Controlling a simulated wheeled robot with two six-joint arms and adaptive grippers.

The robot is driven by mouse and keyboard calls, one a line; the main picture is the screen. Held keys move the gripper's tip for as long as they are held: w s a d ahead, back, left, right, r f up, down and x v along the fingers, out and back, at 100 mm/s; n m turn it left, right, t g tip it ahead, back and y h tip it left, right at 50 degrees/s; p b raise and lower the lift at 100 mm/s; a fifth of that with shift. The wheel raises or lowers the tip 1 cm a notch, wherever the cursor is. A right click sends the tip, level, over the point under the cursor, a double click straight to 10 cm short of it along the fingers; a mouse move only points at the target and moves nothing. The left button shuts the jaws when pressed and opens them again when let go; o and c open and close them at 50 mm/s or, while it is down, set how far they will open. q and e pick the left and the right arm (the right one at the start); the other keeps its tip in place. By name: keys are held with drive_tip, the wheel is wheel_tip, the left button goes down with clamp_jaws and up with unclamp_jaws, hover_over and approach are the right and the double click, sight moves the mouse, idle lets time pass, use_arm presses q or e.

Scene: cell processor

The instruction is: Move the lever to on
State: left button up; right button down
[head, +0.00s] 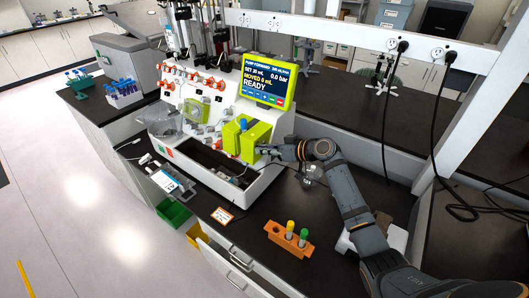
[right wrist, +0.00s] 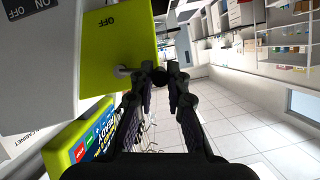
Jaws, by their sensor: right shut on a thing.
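The lever (right wrist: 124,71) is a short pale metal rod standing out from the lime-green box (right wrist: 95,52), which is marked OFF. The right wrist view also shows a grey face with ON and OFF labels beside this box. In the head view the green box (head: 256,140) is at the lower right of the white cell processor (head: 215,168). My right gripper (right wrist: 160,76) is shut on the lever's outer end. In the head view, my right gripper (head: 268,150) reaches the box from the right, and the lever itself is too small to make out. My left gripper is not in view.
A screen (head: 266,82) above the green box reads READY. An orange rack (head: 289,239) with capped tubes stands on the dark bench in front. A small orange-edged card (head: 222,216) lies to its left. A metal frame post (head: 445,130) rises at the right.

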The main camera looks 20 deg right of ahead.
drive_tip(key=shift+r, duration=0.15)
idle(0.3)
drive_tip(key=c, duration=1.3)
unclamp_jaws()
drive_tip(key=shift+c, duration=0.2)
drive_tip(key=shift+d, duration=0.1)
drive_tip(key=shift+s+d, duration=0.2)
drive_tip(key=shift+d, duration=0.05)
drive_tip(key=v, duration=1.1)
drive_tip(key=shift+d+r, duration=0.15)
